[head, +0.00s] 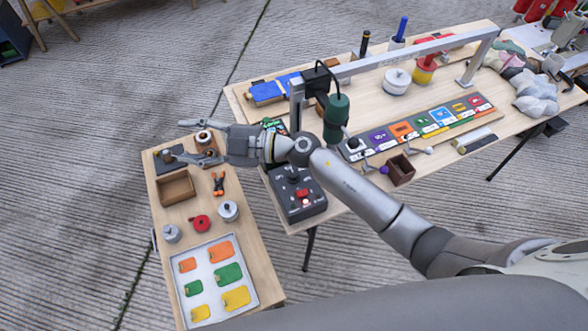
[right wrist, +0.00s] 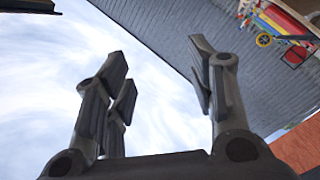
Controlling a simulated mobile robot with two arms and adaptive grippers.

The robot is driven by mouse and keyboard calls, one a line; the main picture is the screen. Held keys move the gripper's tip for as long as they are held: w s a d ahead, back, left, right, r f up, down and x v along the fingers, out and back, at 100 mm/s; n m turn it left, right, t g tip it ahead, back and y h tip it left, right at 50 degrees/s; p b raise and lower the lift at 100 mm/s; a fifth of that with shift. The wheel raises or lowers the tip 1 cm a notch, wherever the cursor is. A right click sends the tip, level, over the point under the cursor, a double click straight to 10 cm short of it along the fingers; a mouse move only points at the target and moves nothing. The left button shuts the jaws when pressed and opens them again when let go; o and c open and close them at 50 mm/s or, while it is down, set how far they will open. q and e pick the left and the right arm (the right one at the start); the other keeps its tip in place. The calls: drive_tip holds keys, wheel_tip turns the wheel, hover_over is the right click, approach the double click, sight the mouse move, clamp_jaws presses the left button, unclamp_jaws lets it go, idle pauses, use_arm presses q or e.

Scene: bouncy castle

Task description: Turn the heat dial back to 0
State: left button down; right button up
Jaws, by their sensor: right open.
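A dark control box (head: 299,207) stands on the left end of the large table, with a red lit part on its top. A dark knob (head: 292,176) shows at its far side, close under my right arm; its setting is too small to read. My right gripper (head: 184,139) is open and empty, reaching left past the box, over the far end of the small side table. My left gripper is not in view.
The side table (head: 222,222) carries a wooden box (head: 176,188), pliers (head: 218,183), a red roll (head: 200,222) and a white tray (head: 252,275) of coloured tags. A green tool (head: 335,115) hangs from a metal frame (head: 400,60) over the large table, near my arm.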

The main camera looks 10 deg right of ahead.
wheel_tip(320, 180, down, 6)
drive_tip(key=s+n+g+h, duration=0.2)
drive_tip(key=n+g+h, duration=0.1)
drive_tip(key=g+h, duration=0.15)
drive_tip(key=m+g+h, duration=0.2)
drive_tip(key=h, duration=1.1)
approach(293, 173)
drive_tip(key=shift+y, duration=0.25)
drive_tip(key=f+p, duration=0.1)
drive_tip(key=f, duration=0.5)
drive_tip(key=f+p, duration=0.1)
drive_tip(key=f, duration=0.1)
drive_tip(key=shift+s+d+f+p, duration=0.15)
drive_tip(key=shift+d+f+p, duration=0.15)
drive_tip(key=shift+f, duration=0.1)
drive_tip(key=shift+a, duration=0.1)
drive_tip(key=c, duration=1.1)
drive_tip(key=shift+o, duration=0.2)
